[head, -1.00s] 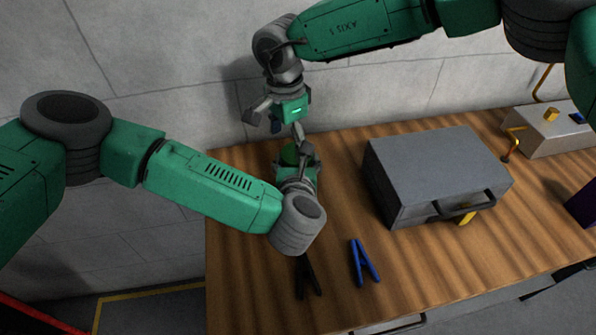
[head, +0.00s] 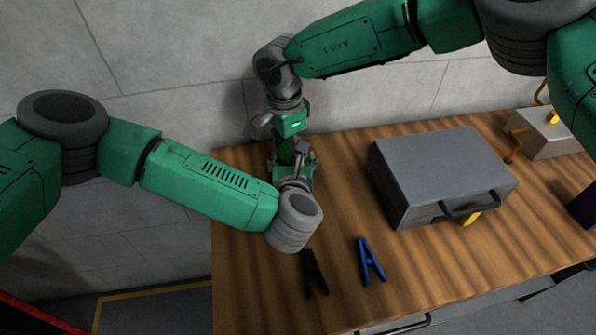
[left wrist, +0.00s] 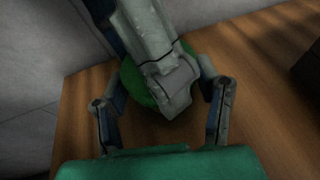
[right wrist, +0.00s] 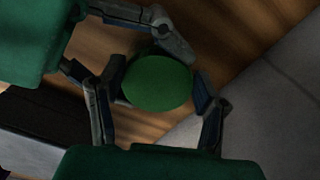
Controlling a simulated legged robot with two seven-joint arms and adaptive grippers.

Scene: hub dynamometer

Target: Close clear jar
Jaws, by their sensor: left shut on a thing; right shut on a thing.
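The jar's round green lid (right wrist: 157,83) shows in the right wrist view, between the fingers of my right gripper (right wrist: 157,100). In the head view the lid (head: 287,151) is a small green patch, mostly covered by the grippers. My right gripper (head: 287,140) comes from above and is shut on the lid. My left gripper (head: 301,163) comes from the side, lower down, and is shut on the jar. The clear jar body is hidden. In the left wrist view a grey finger of my right gripper covers part of the green lid (left wrist: 135,88), between my left gripper's fingers (left wrist: 163,112).
The jar stands near the left back edge of the wooden table (head: 240,240). A grey case (head: 440,170) stands to the right. A black clamp (head: 314,275) and a blue clamp (head: 370,262) lie in front. A grey box (head: 540,135) stands at the far right.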

